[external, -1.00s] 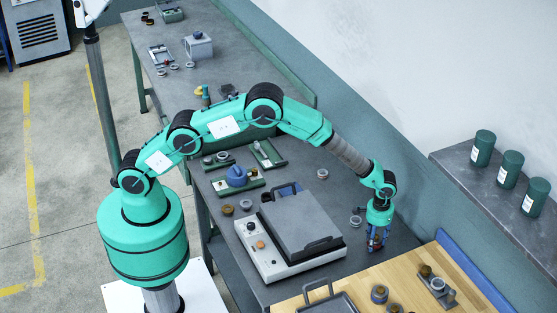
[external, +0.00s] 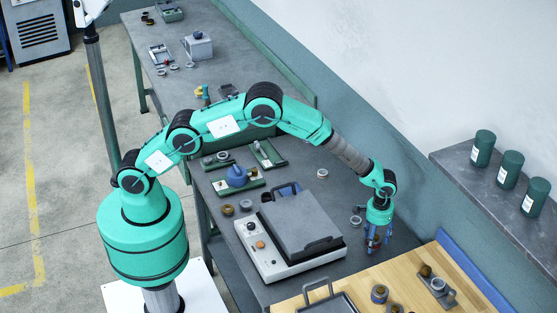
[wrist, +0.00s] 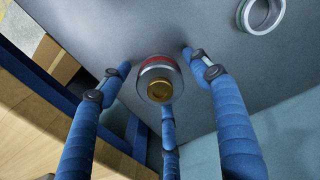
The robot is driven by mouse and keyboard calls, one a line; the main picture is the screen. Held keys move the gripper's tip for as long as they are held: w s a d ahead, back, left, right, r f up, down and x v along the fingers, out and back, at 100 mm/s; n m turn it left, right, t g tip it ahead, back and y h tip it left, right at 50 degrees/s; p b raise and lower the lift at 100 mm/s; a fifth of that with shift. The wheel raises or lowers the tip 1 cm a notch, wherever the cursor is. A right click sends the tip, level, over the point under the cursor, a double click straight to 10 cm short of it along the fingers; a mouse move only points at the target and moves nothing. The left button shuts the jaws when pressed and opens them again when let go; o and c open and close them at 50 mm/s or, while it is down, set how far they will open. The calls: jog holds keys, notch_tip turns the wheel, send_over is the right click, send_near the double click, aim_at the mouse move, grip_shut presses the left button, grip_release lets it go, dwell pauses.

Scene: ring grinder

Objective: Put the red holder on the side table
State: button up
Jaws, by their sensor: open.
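The red holder (wrist: 158,78) shows in the wrist view as a short round grey piece with a red band and a brass-coloured centre. It appears to stand upright on the dark grey bench top (wrist: 215,105). My gripper (wrist: 160,76) has three blue fingers spread around the holder, with visible gaps beside it. In the external view my gripper (external: 375,243) points down at the bench's right end, close to the wooden table. The fingers mostly hide the holder there. I cannot tell which surface is the side table.
A wooden-topped table (external: 455,300) with several small parts adjoins the bench. A grey machine with a lid (external: 305,225) stands left of my gripper. A loose ring (wrist: 262,14) lies near the holder. Dark green canisters (external: 509,168) stand on the right shelf.

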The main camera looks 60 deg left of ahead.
notch_tip(320, 180, up, 12)
jog(key=p, duration=0.2)
dwell(0.4)
jog(key=shift+f, duration=0.1)
dwell(0.4)
jog(key=s+a+r+t, duration=0.1)
jog(key=s+a+r, duration=0.1)
jog(key=a+r, duration=0.55)
jog(key=s+a+r, duration=0.3)
jog(key=a+r, duration=0.2)
jog(key=r, duration=0.6)
jog(key=s+a+r+t, duration=0.2)
jog(key=s+a+r, duration=0.9)
jog(key=a+r, duration=0.15)
jog(key=s+a+r+m+t, duration=0.1)
jog(key=s+a+r, duration=0.2)
jog(key=s+a, duration=0.3)
jog(key=s+a+r, duration=0.2)
jog(key=s+a, duration=0.2)
jog(key=s, duration=0.4)
jog(key=s+a+f, duration=0.1)
jog(key=s+a, duration=0.2)
jog(key=s, duration=0.5)
jog(key=s+a+f+t, duration=0.1)
jog(key=s+a, duration=0.2)
jog(key=s, duration=0.6)
jog(key=shift+f+t, duration=0.3)
jog(key=shift+f, duration=0.1)
